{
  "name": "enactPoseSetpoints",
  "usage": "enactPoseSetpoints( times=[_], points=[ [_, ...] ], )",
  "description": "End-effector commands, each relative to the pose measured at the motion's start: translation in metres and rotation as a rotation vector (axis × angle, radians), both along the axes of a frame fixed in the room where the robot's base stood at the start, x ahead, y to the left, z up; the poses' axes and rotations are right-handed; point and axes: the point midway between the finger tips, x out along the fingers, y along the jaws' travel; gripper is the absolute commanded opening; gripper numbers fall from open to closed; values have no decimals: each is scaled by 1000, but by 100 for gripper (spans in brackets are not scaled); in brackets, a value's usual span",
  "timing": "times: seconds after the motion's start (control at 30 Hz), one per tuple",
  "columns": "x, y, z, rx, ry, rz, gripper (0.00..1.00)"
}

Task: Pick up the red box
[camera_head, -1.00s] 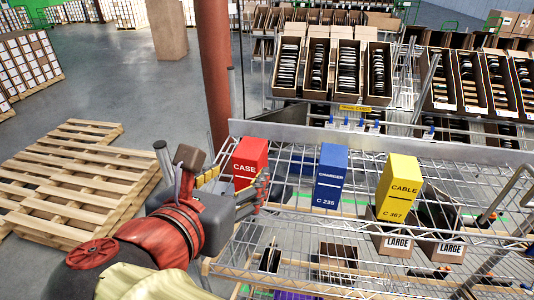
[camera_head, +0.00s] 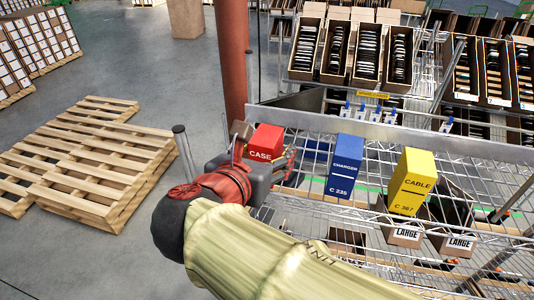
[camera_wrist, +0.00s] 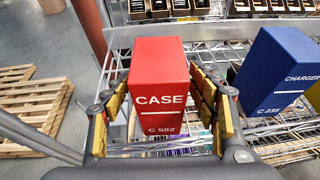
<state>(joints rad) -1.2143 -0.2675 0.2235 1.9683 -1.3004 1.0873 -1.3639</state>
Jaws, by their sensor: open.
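The red box (camera_head: 265,142), lettered CASE, stands upright at the left end of the wire shelf. It also shows in the wrist view (camera_wrist: 160,82), in the middle, between the two fingers. My gripper (camera_wrist: 160,112) is open, with one yellow-padded finger on each side of the box. The left finger appears close to the box's side; I cannot tell whether either finger touches it. In the head view my gripper and arm hide the lower part of the box.
A blue CHARGER box (camera_head: 343,165) stands to the right of the red box, and a yellow CABLE box (camera_head: 412,182) stands farther right. A metal rail (camera_head: 300,118) runs behind them. A red-brown post (camera_head: 232,60) rises behind the shelf's left end. Wooden pallets (camera_head: 80,165) lie at left.

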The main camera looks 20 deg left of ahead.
Motion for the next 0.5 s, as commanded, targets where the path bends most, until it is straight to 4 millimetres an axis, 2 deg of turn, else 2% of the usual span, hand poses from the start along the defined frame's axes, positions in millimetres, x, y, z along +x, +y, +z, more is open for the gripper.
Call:
enactPoseSetpoints(
  times=[0.07, 0.5],
  points=[
    [0, 0, 0, 0, 0, 0, 58],
    [0, 0, 0, 0, 0, 0, 33]
  ],
)
